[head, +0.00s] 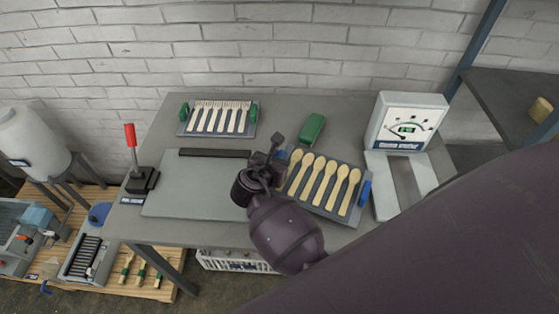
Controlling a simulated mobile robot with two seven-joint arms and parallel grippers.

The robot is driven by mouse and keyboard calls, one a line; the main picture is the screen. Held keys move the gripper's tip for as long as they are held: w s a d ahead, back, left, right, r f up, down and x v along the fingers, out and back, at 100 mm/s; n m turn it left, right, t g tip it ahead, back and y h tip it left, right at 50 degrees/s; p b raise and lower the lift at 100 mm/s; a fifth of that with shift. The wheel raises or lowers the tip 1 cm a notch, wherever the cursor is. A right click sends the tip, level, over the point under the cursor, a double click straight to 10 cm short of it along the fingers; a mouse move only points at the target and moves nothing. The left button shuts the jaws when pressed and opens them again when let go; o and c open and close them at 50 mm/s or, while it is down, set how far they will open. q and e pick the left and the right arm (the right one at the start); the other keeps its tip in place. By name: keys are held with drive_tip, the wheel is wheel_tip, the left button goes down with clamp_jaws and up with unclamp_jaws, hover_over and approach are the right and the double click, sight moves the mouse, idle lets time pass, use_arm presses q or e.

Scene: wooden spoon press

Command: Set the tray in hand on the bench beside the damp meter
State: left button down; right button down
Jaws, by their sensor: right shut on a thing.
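My right gripper (275,156) is shut on the left end of a dark grey tray (329,209) with blue end grips, near the bench middle. Several pale wooden spoons (323,181) lie side by side in the tray. The gripper hides part of the tray's left end. The tray's right end is close to that base. I cannot tell whether the tray touches the grey bench (178,225). My left gripper is not in view.
A tray of wooden forks (219,119) with green grips lies at the back left. A green block (312,128) lies behind the spoon tray. A flat grey plate (195,187) and a red-handled lever (132,140) are on the left. A brick wall (240,55) closes the back.

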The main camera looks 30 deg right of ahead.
drive_tip(key=shift+f, duration=0.15)
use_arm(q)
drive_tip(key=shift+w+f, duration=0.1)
use_arm(e)
drive_tip(key=c, duration=1.3)
unclamp_jaws()
drive_tip(key=shift+o, duration=1.2)
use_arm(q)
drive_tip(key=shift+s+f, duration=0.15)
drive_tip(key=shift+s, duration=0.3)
